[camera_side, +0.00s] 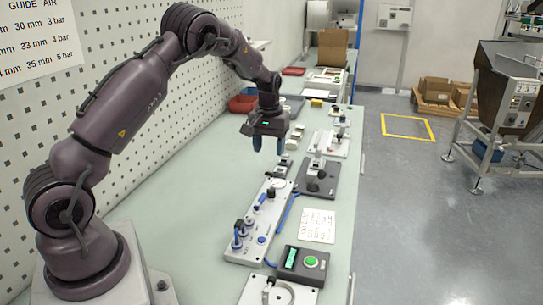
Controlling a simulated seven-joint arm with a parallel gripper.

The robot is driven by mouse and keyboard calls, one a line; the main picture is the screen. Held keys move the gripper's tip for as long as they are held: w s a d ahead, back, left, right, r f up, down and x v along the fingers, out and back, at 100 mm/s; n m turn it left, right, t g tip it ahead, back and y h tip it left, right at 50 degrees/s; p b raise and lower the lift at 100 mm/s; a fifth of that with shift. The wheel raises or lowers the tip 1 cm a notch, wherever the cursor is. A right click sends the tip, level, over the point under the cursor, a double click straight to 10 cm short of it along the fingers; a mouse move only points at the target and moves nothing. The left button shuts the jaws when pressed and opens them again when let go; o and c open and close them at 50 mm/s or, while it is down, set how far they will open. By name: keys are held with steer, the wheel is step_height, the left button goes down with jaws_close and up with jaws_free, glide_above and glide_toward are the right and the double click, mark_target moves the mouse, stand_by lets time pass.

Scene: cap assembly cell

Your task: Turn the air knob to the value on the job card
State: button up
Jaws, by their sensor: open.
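My gripper (269,146) hangs open and empty above the bench, its two blue fingers pointing down. Below it lies a pale long panel (264,226) with blue fittings (239,236), a small dark knob (271,193) and a round white dial (278,183). The dark knob may be the air knob; its setting is too small to read. The fingers are apart from the panel. A white card (318,226) with handwriting lies right of the panel; I cannot read it. A wall chart (38,38) at top left lists mm sizes against 3, 4 and 5 bar.
A dark box (301,264) with a green display and green button stands at the front. A dark fixture (317,180) sits right of the panel. Blue tubing runs between them. Red and blue bins (243,104) stand behind my gripper. The bench's left side is clear.

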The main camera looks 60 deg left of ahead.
mark_target(272, 189)
steer(key=f+m, duration=0.3)
steer(key=f, duration=0.1)
steer(key=f+m, duration=0.3)
steer(key=f, duration=0.1)
steer(key=f+m, duration=0.3)
steer(key=f, duration=0.2)
steer(key=shift+w+d, duration=0.2)
steer(key=shift+d, duration=0.2)
steer(key=shift+c, duration=0.3)
